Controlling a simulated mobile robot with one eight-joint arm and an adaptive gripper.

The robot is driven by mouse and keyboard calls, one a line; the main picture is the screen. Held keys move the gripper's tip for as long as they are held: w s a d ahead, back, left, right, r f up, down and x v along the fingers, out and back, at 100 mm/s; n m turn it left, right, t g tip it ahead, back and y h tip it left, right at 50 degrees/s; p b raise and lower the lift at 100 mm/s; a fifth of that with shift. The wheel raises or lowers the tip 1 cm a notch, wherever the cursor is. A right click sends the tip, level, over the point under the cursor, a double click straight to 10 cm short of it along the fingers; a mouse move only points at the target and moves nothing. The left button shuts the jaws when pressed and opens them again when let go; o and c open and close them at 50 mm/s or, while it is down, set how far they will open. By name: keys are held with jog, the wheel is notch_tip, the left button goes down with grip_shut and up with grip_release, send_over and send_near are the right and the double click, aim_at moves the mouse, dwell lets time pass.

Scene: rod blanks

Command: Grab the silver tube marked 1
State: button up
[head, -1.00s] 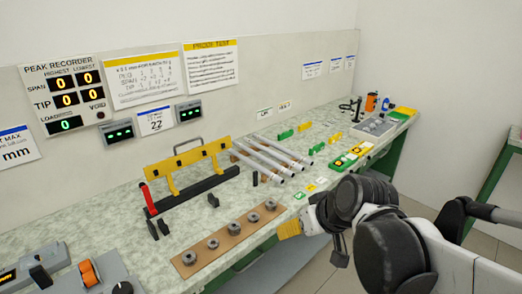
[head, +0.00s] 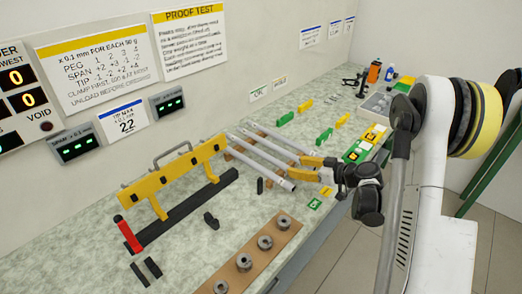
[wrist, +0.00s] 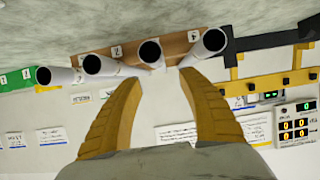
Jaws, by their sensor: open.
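Several silver tubes (head: 262,172) lie side by side on a wooden rack at the middle of the bench in the head view. In the wrist view their open ends face me: a far-left tube (wrist: 44,76), a second tube (wrist: 93,65), a third tube (wrist: 150,52) and a right tube (wrist: 213,41). Rack labels reading 2 and 4 show between tubes. I cannot tell which tube is marked 1. My gripper (head: 308,168) is at the tubes' near ends and partly hides them. Its yellow fingers are open, with the third tube's end ahead of the gap (wrist: 160,76) between the tips.
A yellow frame on a black base (head: 180,180) stands left of the tubes. A wooden strip with grey rings (head: 264,242) lies in front. Green and yellow blocks (head: 325,136) lie behind and right. A wall with notices and displays backs the bench.

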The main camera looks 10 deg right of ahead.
aim_at(281, 162)
jog(key=b+x, duration=0.1)
jog(key=x, duration=0.3)
jog(key=shift+a+f, duration=0.15)
jog(key=b+x, duration=0.3)
jog(key=x, duration=0.3)
jog(key=shift+w+r, duration=0.15)
jog(key=shift+r, duration=0.15)
grip_shut()
